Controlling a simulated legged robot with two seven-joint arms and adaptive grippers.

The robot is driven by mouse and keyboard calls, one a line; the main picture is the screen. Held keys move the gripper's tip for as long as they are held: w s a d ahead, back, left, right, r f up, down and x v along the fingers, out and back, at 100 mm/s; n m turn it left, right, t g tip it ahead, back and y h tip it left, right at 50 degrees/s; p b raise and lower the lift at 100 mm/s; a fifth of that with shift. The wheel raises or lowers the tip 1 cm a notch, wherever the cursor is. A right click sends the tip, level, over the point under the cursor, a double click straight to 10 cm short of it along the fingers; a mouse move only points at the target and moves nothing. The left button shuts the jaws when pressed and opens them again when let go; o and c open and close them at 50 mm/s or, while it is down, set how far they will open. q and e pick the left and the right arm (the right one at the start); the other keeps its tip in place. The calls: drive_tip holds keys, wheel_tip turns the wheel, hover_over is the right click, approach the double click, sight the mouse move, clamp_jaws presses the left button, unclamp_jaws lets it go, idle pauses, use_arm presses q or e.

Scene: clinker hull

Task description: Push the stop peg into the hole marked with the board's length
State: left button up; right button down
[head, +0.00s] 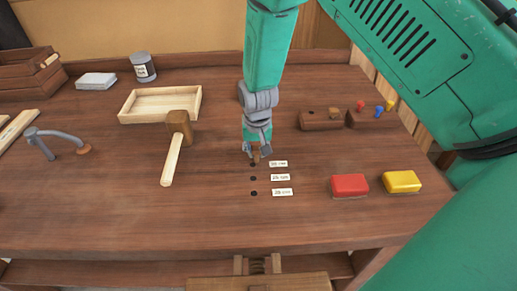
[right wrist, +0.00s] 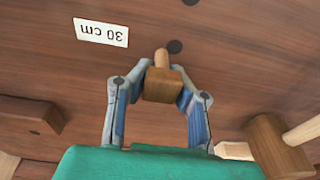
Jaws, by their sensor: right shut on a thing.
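My right gripper (head: 257,150) is shut on the stop peg (head: 256,157) over the bench, at the far end of a row of holes. In the right wrist view the gripper (right wrist: 161,92) grips the peg's square wooden head (right wrist: 163,85). Its round shaft points at the bench, the tip just beside a dark hole (right wrist: 174,46); the tip looks outside it. A label reading "30 cm" (right wrist: 101,32) lies beside that hole. Two more holes, the middle (head: 253,178) and near (head: 254,193), have labels too small to read surely. My left gripper is out of view.
A wooden mallet (head: 172,160) and an empty tray (head: 160,105) lie left of the holes. Red (head: 350,185) and yellow (head: 402,181) blocks sit at right. Wooden blocks (head: 322,119) stand behind them. A grey hooked tool (head: 52,140) is at far left. The bench's front middle is clear.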

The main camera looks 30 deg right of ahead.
drive_tip(key=shift+a+r, duration=0.15)
drive_tip(key=shift+a, duration=0.55)
drive_tip(key=shift+a+r, duration=0.15)
drive_tip(key=shift+a, duration=0.35)
drive_tip(key=shift+d, duration=0.5)
drive_tip(key=shift+d+f, duration=0.25)
drive_tip(key=shift+d, duration=0.75)
drive_tip(key=shift+a+r, duration=0.2)
drive_tip(key=shift+a, duration=0.7)
drive_tip(key=shift+d+f+p, duration=0.1)
drive_tip(key=shift+d+p, duration=0.3)
drive_tip(key=shift+d+f, duration=0.2)
drive_tip(key=shift+d, duration=0.05)
drive_tip(key=shift+a+f+b, duration=0.35)
drive_tip(key=shift+a+b, duration=0.05)
drive_tip(key=shift+a, duration=0.25)
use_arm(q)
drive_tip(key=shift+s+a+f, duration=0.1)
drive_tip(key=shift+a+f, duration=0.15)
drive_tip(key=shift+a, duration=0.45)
use_arm(e)
drive_tip(key=shift+d+f, duration=0.3)
drive_tip(key=shift+f, duration=0.05)
drive_tip(key=shift+r, duration=0.1)
